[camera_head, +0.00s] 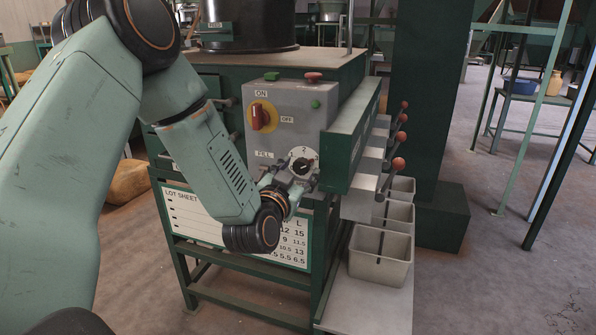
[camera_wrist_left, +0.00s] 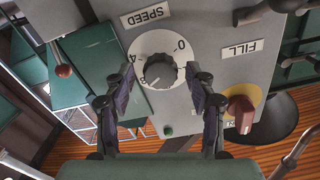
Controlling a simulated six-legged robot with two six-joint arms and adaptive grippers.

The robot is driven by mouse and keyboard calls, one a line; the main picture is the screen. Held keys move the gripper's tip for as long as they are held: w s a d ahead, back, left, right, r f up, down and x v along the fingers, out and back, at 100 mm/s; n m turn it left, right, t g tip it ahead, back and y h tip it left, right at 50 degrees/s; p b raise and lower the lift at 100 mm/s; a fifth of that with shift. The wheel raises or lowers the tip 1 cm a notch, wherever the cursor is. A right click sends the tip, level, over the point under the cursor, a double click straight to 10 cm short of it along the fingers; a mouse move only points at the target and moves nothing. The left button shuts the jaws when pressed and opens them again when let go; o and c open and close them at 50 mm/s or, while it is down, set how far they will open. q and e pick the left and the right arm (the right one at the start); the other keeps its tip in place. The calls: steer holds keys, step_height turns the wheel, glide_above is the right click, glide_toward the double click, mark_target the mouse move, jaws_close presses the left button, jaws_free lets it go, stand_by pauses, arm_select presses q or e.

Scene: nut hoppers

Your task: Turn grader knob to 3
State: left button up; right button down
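The dark round grader knob (camera_wrist_left: 161,72) sits at the centre of a white numbered dial (camera_wrist_left: 148,41) on the grey control box. The wrist view shows the dial upside down, with a SPEED label (camera_wrist_left: 145,16) beside it; I cannot surely read which number the knob points to. In the head view the knob (camera_head: 303,166) is small, above the gripper. My left gripper (camera_wrist_left: 161,78) is open, with one finger on each side of the knob and visible gaps between. It also shows in the head view (camera_head: 287,183), close to the box face. My right gripper is not in view.
On the same box are a red switch on a yellow plate (camera_head: 262,116), a FILL label (camera_head: 265,155), and green and red buttons on top. Red-knobbed levers (camera_head: 398,163) and grey bins (camera_head: 380,256) stand to the right. A lot sheet board (camera_head: 190,215) hangs below.

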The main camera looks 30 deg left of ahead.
arm_select(q)
steer(key=v, duration=0.7)
steer(key=shift+s, duration=0.2)
stand_by(0.4)
steer(key=s+d+f+n+g+h, duration=0.1)
steer(key=s+d+f+g, duration=0.2)
steer(key=f, duration=0.4)
steer(key=s+d+f+n+g+h, duration=0.1)
steer(key=s+d+f+g+h, duration=0.2)
steer(key=f, duration=0.4)
steer(key=s+d+f+n+g, duration=0.1)
steer(key=s+d+f+g, duration=0.25)
steer(key=f, duration=0.35)
steer(key=s+d+f+m+g, duration=0.1)
steer(key=s+f+g, duration=0.3)
steer(key=s, duration=0.7)
steer(key=s+d+f+m+g, duration=0.1)
steer(key=s+f+g, duration=0.3)
steer(key=s+f, duration=0.4)
steer(key=s, duration=0.4)
steer(key=shift+f, duration=0.2)
